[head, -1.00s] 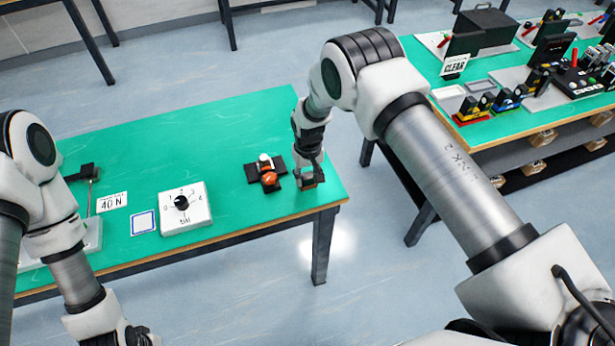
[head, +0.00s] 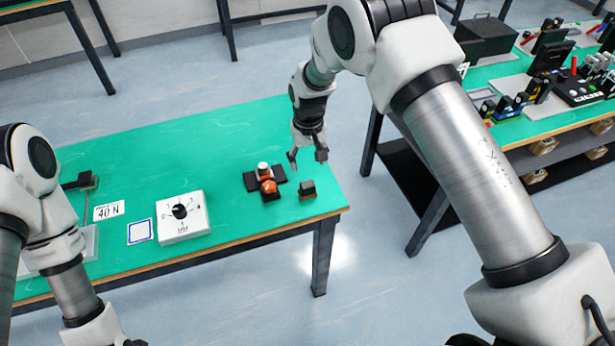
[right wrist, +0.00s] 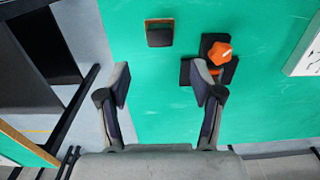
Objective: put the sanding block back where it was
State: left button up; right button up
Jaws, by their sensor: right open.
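The sanding block, a small dark block with a brown edge at its base (head: 307,190), rests on the green table near its right front corner. It also shows in the right wrist view (right wrist: 159,34), standing free. My right gripper (head: 307,158) is open and empty, above and slightly behind the block, apart from it. In the right wrist view its two fingers (right wrist: 161,82) are spread with only green table between them. My left arm comes in at the left edge; its fingers are out of the picture.
A black cross-shaped holder with an orange piece (head: 267,185) sits just left of the block. A white dial box (head: 183,218), a blue-framed square (head: 140,229) and a 40 N card (head: 109,211) lie further left. A second table with several tools (head: 540,125) stands at right.

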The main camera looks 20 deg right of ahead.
jog(key=s+d+f, duration=0.3)
jog(key=s+f, duration=0.4)
jog(key=s, duration=0.3)
jog(key=s+d+f, duration=0.3)
jog(key=s+f, duration=0.4)
jog(key=s, duration=0.2)
jog(key=s+d, duration=0.1)
jog(key=s, duration=1.5)
jog(key=shift+s+d+m, duration=0.15)
jog(key=shift+s+m, duration=0.05)
jog(key=shift+m, duration=0.2)
jog(key=shift+f, duration=0.1)
